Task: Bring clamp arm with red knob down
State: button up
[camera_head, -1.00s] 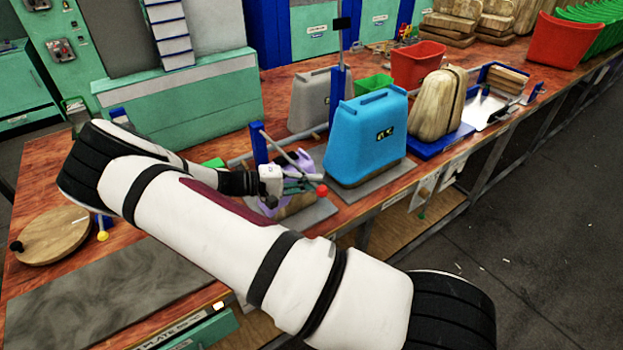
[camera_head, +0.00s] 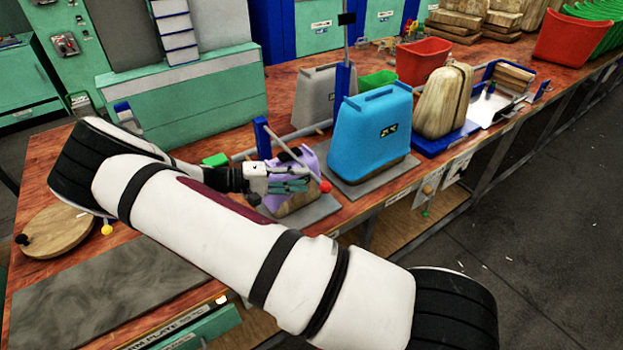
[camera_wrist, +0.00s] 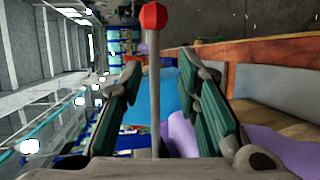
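The clamp arm is a thin grey rod (camera_wrist: 155,95) ending in a red knob (camera_wrist: 153,16). In the head view the red knob (camera_head: 325,186) is at the lower right end of the rod, which slopes down from a blue post (camera_head: 262,138) over a purple piece (camera_head: 312,163). My gripper (camera_head: 292,180) is beside the rod, just left of the knob. In the wrist view my gripper (camera_wrist: 160,65) is open, with its green-padded fingers on either side of the rod and visible gaps to both. The knob shows beyond the fingertips. Contact with the rod cannot be seen.
A blue press form (camera_head: 371,130) stands close on the right, with a grey one (camera_head: 318,98) behind it. A wooden form (camera_head: 443,100) and a red bin (camera_head: 422,62) are farther along the bench. A round wooden disc (camera_head: 54,230) lies at left.

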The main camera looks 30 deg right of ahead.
jog(key=v, duration=0.7)
jog(key=shift+a, duration=0.15)
jog(key=s+a+r+n+t+y, duration=0.1)
jog(key=s+r+t+y, duration=0.1)
jog(key=s+r+y, duration=0.55)
jog(key=s+a+r+t+y, duration=0.1)
jog(key=s+r+t+y, duration=0.2)
jog(key=r, duration=0.7)
jog(key=s+a+r+n+t+y, duration=0.1)
jog(key=s+a+r+t+y, duration=0.1)
jog(key=s, duration=0.5)
jog(key=s+a+r+n+t+y+b, duration=0.1)
jog(key=s+a+r+t+y, duration=0.1)
jog(key=s+r+t, duration=0.2)
jog(key=s+r, duration=0.3)
jog(key=shift+s+n, duration=0.15)
jog(key=shift+n, duration=0.15)
jog(key=shift+r, duration=0.2)
dwell(1.3)
